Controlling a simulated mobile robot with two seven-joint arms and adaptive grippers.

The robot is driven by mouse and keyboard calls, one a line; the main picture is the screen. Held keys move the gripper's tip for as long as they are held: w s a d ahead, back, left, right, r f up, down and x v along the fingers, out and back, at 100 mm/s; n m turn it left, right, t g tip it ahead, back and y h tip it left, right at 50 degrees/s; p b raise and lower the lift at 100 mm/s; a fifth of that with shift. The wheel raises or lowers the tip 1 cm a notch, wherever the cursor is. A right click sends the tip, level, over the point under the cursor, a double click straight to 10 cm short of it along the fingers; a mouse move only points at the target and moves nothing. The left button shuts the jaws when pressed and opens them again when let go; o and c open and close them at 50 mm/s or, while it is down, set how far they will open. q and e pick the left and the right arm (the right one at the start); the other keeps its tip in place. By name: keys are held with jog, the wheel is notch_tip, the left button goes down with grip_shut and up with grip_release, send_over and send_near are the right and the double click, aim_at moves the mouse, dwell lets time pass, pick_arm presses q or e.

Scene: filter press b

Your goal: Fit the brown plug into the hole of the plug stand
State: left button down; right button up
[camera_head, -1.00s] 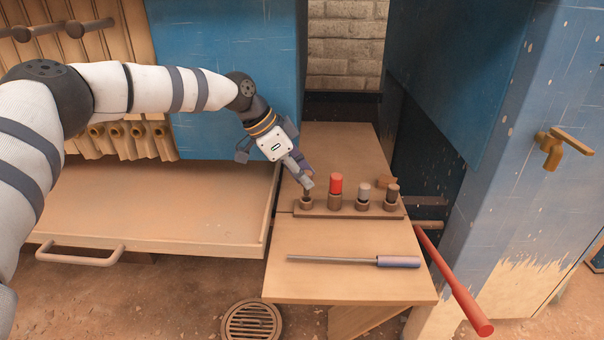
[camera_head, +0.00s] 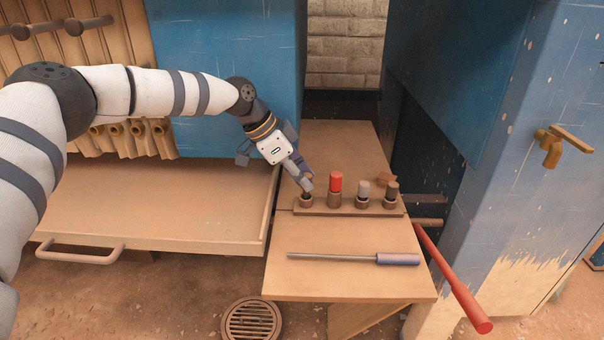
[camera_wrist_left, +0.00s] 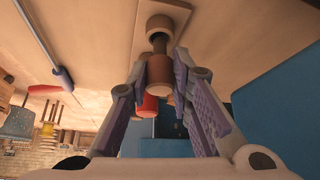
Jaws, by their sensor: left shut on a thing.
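The plug stand (camera_head: 350,208) is a brown strip with a row of round sockets on the wooden side table. My left gripper (camera_head: 306,186) is over its leftmost socket (camera_head: 306,202). In the left wrist view the gripper (camera_wrist_left: 162,85) is shut on the brown plug (camera_wrist_left: 158,72), between both fingers. The plug's dark, narrow stem (camera_wrist_left: 158,43) points at a round socket (camera_wrist_left: 159,24) and meets or nearly meets its mouth. I cannot tell how deep it sits. In the head view the fingers mostly hide the plug. My right gripper is out of view.
The other sockets hold a red plug (camera_head: 335,183), a grey plug (camera_head: 363,188) and a dark brown plug (camera_head: 392,188). A small brown block (camera_head: 386,180) lies behind them. A screwdriver-like tool (camera_head: 355,259) lies in front. A red bar (camera_head: 455,280) slants at the right.

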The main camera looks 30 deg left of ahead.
pick_arm(q)
jog(key=shift+f, duration=0.85)
jog(key=c, duration=1.4)
grip_release()
jog(key=shift+o, duration=0.2)
jog(key=v, duration=1.2)
